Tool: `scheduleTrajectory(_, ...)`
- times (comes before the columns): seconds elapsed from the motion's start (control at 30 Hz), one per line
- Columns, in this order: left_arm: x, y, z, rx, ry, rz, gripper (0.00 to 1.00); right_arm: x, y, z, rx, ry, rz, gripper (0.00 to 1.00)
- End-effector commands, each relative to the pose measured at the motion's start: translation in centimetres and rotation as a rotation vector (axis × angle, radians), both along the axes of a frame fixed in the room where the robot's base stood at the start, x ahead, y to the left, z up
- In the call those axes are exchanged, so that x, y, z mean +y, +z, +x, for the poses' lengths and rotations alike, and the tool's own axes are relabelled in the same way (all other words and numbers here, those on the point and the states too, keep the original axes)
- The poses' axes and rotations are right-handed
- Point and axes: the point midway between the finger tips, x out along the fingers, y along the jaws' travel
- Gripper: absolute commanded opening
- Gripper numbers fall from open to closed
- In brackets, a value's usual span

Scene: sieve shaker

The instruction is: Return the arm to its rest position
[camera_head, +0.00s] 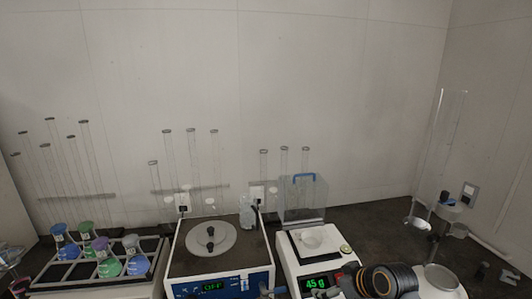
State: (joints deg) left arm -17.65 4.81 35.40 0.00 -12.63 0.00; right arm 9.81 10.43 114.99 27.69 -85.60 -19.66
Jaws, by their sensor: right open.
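My right gripper (332,289) is low in the head view, at the bottom edge in front of the balance (294,250). Its dark wrist with ringed joints lies just to the right. The gripper is open, and I see nothing held in it. Its fingers are small and partly cut off by the frame edge.
A rack (58,272) holds several colored flasks. A clear box (303,199) and glass tubes stand behind.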

Motion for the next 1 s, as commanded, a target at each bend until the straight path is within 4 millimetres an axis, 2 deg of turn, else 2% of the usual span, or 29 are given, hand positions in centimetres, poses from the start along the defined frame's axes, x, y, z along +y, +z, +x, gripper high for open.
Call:
scheduleTrajectory(0.03, -0.1, 0.1, 1.1, -0.017, 0.000, -0.001, 0.00, -0.1, -1.0, -1.0, 0.021, -0.016, -0.006, 1.00)
scheduleTrajectory(0.1, -0.2, 0.2, 2.0, -0.031, -0.001, -0.002, 0.00, -0.4, -2.2, -2.3, 0.047, -0.041, -0.017, 1.00)
scheduleTrajectory(0.2, -0.4, 0.2, 2.5, -0.037, 0.001, -0.005, 0.00, -0.9, -4.0, -4.6, 0.089, -0.084, -0.034, 1.00)
scheduleTrajectory(0.37, -0.6, 0.1, 1.9, -0.026, 0.001, -0.007, 0.00, -1.8, -6.6, -8.7, 0.159, -0.161, -0.068, 1.00)
scheduleTrajectory(0.6, -0.5, -0.1, -0.3, 0.006, 0.003, -0.006, 0.00, -3.4, -9.4, -15.3, 0.255, -0.282, -0.121, 1.00)
scheduleTrajectory(0.93, -0.4, 0.0, 0.9, -0.012, 0.001, -0.004, 0.00, -5.8, -10.7, -24.3, 0.367, -0.456, -0.203, 1.00)
scheduleTrajectory(1.0, -0.3, 0.0, 1.3, -0.018, 0.000, -0.004, 0.00, -6.1, -12.7, -23.8, 0.376, -0.464, -0.207, 1.00)
